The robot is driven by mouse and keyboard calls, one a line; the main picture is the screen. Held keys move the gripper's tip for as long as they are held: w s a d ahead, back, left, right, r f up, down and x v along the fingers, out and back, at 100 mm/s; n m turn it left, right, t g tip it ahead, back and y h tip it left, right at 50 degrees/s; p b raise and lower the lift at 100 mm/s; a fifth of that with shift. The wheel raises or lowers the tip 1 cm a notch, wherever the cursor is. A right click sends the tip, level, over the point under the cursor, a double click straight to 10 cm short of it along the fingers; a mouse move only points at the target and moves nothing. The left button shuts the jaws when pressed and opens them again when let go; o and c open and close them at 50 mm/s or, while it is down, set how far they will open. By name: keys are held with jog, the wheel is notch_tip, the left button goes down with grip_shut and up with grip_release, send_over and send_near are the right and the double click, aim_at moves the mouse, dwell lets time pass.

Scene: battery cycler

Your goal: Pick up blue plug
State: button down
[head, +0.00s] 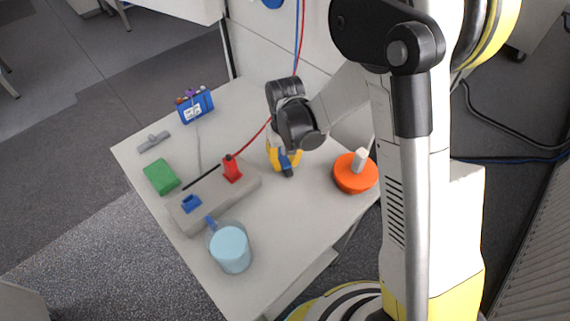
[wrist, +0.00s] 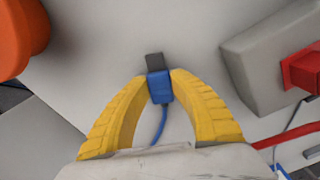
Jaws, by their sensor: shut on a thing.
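The blue plug (wrist: 160,88) has a dark grey tip and a blue cable. In the wrist view it is between the two yellow fingertips of my gripper (wrist: 159,77), which are shut on it. The cable runs down from it between the fingers. In the head view the plug (head: 285,161) shows just below my gripper (head: 284,158), over the white table. Whether the plug touches the table or is slightly above it I cannot tell.
A grey block (head: 213,199) with a red plug (head: 232,170) and a blue socket piece (head: 191,203) lies left of my gripper. An orange round object (head: 354,175) stands to the right. A light-blue cup (head: 230,250), green block (head: 160,177) and blue box (head: 196,106) are also on the table (head: 285,240).

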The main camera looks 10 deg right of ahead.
jog(key=shift+r, duration=0.1)
notch_tip(320, 180, up, 5)
jog(key=p, duration=0.2)
jog(key=shift+p, duration=0.35)
jog(key=s+d+r+p, duration=0.3)
jog(key=s+d+r, duration=0.35)
jog(key=s, duration=0.25)
jog(key=n+b, duration=0.2)
jog(key=n, duration=1.9)
send_over(285, 162)
jog(key=s+d, duration=0.1)
notch_tip(285, 162, down, 6)
jog(key=shift+r, duration=0.1)
jog(key=n, duration=0.2)
jog(key=w+a+n, duration=0.1)
jog(key=shift+f+n, duration=0.3)
jog(key=shift+f, duration=0.25)
jog(key=shift+f+b, duration=1.45)
jog(key=shift+f, duration=0.75)
